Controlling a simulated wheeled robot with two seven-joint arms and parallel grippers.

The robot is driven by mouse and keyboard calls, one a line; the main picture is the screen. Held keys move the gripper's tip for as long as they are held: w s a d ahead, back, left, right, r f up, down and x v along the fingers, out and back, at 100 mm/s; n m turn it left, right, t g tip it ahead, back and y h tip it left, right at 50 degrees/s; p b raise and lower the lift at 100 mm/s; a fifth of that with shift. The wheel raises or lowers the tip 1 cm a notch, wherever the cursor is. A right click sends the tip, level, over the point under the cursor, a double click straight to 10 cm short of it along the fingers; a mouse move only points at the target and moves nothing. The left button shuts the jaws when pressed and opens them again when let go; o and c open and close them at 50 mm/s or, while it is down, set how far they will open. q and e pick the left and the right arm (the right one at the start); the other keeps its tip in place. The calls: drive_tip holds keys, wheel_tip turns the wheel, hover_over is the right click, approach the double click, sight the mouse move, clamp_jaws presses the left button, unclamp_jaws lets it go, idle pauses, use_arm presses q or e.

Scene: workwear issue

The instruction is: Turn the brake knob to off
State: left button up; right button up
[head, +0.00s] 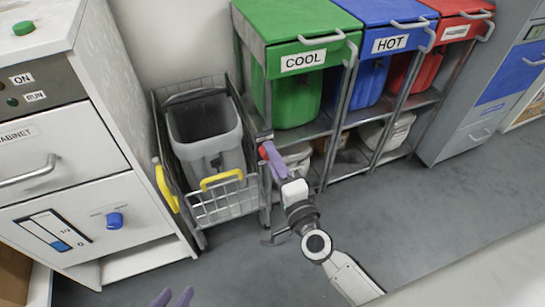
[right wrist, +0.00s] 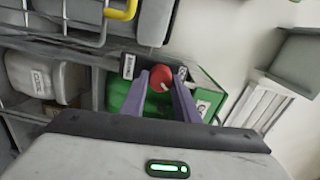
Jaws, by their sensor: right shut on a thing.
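The red round knob (head: 263,153), which appears to be the brake knob, is at the right side of the wire cart (head: 226,203). It also shows in the right wrist view (right wrist: 161,79), between the purple fingers. My right gripper (head: 270,154) is shut on this knob, with a finger on either side. Small labels (right wrist: 128,66) stand beside the knob, too small to read, so I cannot tell its setting.
A grey bin (head: 205,132) sits in the cart, which has yellow handles (head: 221,179). A white cabinet (head: 75,215) with a blue knob (head: 115,220) stands at left. Green COOL (head: 295,95) and blue HOT (head: 372,80) bins are behind. The grey floor (head: 420,205) at right is clear.

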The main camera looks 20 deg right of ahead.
use_arm(q)
drive_tip(key=shift+w+d+r, duration=0.1)
drive_tip(key=shift+w+r, duration=0.1)
drive_tip(key=shift+w, duration=0.15)
use_arm(e)
drive_tip(key=shift+m, duration=0.7)
drive_tip(key=o, duration=1)
use_arm(q)
drive_tip(key=shift+s, duration=0.15)
use_arm(e)
drive_tip(key=shift+o, duration=0.2)
use_arm(q)
drive_tip(key=shift+s+a+p, duration=0.15)
drive_tip(key=shift+a+p, duration=0.05)
drive_tip(key=shift+p, duration=0.1)
use_arm(e)
drive_tip(key=s, duration=1)
drive_tip(key=shift+s+d, duration=0.15)
drive_tip(key=shift+s, duration=0.05)
use_arm(q)
drive_tip(key=shift+r, duration=0.1)
